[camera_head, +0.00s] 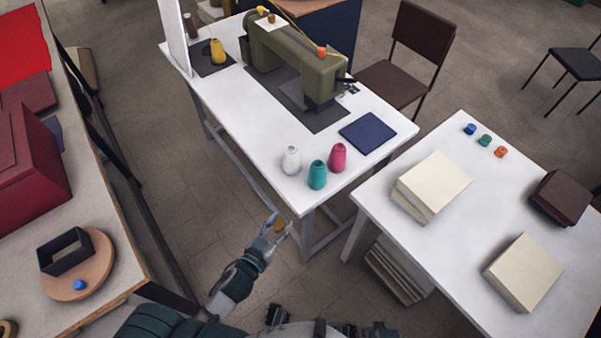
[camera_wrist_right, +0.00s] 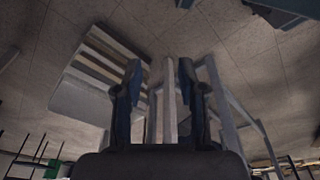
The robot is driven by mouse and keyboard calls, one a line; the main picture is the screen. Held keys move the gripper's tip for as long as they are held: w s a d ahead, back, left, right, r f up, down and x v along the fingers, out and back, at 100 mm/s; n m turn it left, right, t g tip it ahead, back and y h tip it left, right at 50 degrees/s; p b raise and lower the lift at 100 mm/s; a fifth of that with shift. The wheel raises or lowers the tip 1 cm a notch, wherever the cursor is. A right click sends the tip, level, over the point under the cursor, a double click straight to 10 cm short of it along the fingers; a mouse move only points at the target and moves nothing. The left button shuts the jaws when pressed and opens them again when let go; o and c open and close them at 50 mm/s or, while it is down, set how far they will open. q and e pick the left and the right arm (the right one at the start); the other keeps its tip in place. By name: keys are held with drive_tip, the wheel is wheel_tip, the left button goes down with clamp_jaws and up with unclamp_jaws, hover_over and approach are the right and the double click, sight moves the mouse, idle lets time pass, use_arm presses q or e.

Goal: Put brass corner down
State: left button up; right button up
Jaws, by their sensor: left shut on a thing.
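The brass corner (camera_head: 279,226) is a small gold-coloured piece between the fingertips of my left gripper (camera_head: 274,226). The left gripper is shut on it and holds it over the floor gap, in front of the sewing table's near edge. The fingers partly hide the piece. My right gripper (camera_wrist_right: 161,82) shows in the right wrist view with its two fingers apart and nothing between them. Floor and table legs show beyond it.
The white sewing table (camera_head: 240,115) carries a green sewing machine (camera_head: 300,62), thread cones and a navy square (camera_head: 365,132). A right white table (camera_head: 440,240) holds cream stacks. The left bench (camera_head: 115,240) holds a round wooden board (camera_head: 98,270) with a dark frame (camera_head: 64,254).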

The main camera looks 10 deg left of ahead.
use_arm(q)
hover_over(298, 192)
drive_tip(key=s, duration=0.4)
drive_tip(key=shift+s+d+f, duration=0.2)
drive_tip(key=shift+d+f, duration=0.15)
drive_tip(key=shift+f, duration=0.15)
drive_tip(key=w, duration=0.4)
drive_tip(key=shift+w+a+f+b, duration=0.1)
drive_tip(key=shift+w+f+b, duration=0.05)
drive_tip(key=shift+f+b, duration=0.15)
drive_tip(key=shift+w+a+f, duration=0.15)
drive_tip(key=shift+w+f, duration=0.05)
wheel_tip(298, 192, down, 3)
drive_tip(key=shift+a+f+b, duration=0.1)
drive_tip(key=shift+b, duration=0.5)
drive_tip(key=shift+d, duration=0.45)
use_arm(e)
drive_tip(key=shift+w+d+r, duration=0.15)
drive_tip(key=shift+r, duration=0.7)
drive_tip(key=shift+w+d+r, duration=0.2)
drive_tip(key=shift+r, duration=0.7)
drive_tip(key=shift+w+d+r, duration=0.15)
drive_tip(key=shift+r, duration=0.7)
use_arm(q)
drive_tip(key=o, duration=0.9)
drive_tip(key=shift+a, duration=0.3)
use_arm(e)
drive_tip(key=shift+a+r, duration=0.1)
drive_tip(key=shift+a, duration=0.2)
